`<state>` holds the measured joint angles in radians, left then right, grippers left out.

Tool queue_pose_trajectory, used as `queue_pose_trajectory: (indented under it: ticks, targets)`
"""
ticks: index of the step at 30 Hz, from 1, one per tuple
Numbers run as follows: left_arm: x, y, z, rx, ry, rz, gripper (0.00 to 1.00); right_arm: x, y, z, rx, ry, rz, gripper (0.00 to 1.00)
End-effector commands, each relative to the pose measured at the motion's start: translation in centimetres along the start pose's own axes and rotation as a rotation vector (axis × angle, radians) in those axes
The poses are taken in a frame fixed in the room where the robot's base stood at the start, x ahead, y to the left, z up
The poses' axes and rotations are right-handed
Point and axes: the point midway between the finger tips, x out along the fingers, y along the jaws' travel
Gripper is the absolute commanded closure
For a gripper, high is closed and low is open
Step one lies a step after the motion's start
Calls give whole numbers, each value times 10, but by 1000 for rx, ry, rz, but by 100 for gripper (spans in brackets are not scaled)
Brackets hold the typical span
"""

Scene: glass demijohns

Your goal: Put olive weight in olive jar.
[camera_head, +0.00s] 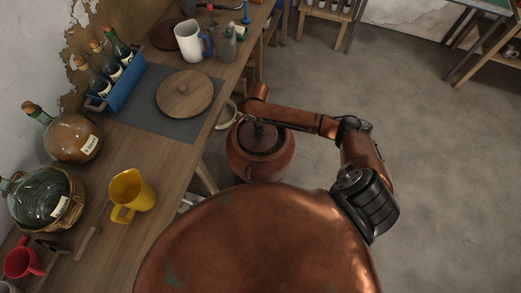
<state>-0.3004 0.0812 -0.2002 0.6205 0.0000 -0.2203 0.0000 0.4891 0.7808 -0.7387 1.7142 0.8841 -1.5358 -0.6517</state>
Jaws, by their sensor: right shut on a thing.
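The olive jar, a round reddish-brown clay jar (261,170), stands beside the table, below my right arm. The olive weight, a reddish-brown disc (262,143), shows at the jar's dark mouth. I cannot tell whether it is inside the mouth or just above it. My right gripper (257,131), small and dark in this view, is over the middle of the disc and shut on the weight. The fingertips and the grip itself are hard to make out. My left gripper is not in view.
The table at left holds a yellow jug (131,194), a round wooden lid (185,93) on a grey mat (159,117), a blue bottle carrier (122,88), a white jug (189,41) and two demijohns (72,137) (38,200). A pale bowl (226,113) is near the jar.

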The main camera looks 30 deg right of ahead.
Motion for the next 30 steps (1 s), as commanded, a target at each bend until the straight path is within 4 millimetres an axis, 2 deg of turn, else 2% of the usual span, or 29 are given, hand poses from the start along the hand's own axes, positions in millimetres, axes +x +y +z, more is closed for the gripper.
queue_pose_trajectory:
  ticks: [1,3,10,18,26,30]
  targets:
    - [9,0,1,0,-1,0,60,18,0,4,-29,2,1,100]
    - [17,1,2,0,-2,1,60,32,-1,7,-60,3,2,100]
    - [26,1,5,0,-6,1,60,56,0,10,-78,3,4,100]
    - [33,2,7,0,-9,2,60,98,-1,9,-78,2,4,100]
    - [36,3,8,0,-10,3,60,113,0,9,-78,2,5,100]
    - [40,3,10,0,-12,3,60,130,0,9,-78,2,4,100]
